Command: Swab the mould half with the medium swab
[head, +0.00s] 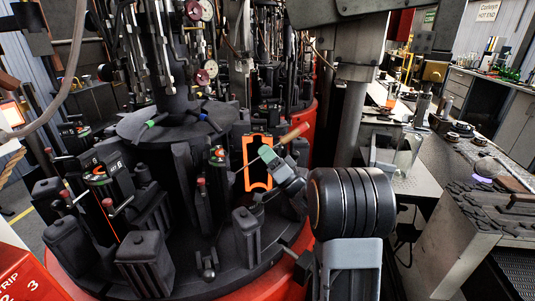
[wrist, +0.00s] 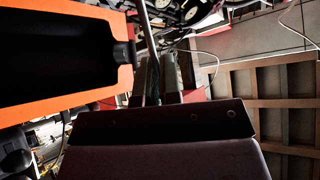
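The open mould half (head: 247,180) stands upright on the dark rotary table, with an orange rim around a black cavity. In the wrist view its orange rim (wrist: 125,78) and dark cavity fill the upper left. My gripper (head: 270,155) is in front of the mould half's right side, shut on a swab. The swab's wooden handle (head: 294,132) sticks out to the upper right, and its thin rod points lower left across the cavity. In the wrist view the rod (wrist: 147,35) runs up between the fingers, beside the rim. The swab's head is not clear, so I cannot tell whether it touches.
Several dark mould blocks (head: 145,262) and red-knobbed levers (head: 112,207) crowd the rotary table. A central column with hanging hoses and gauges (head: 207,10) rises behind. A workbench (head: 425,150) with tools and bottles is at the right.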

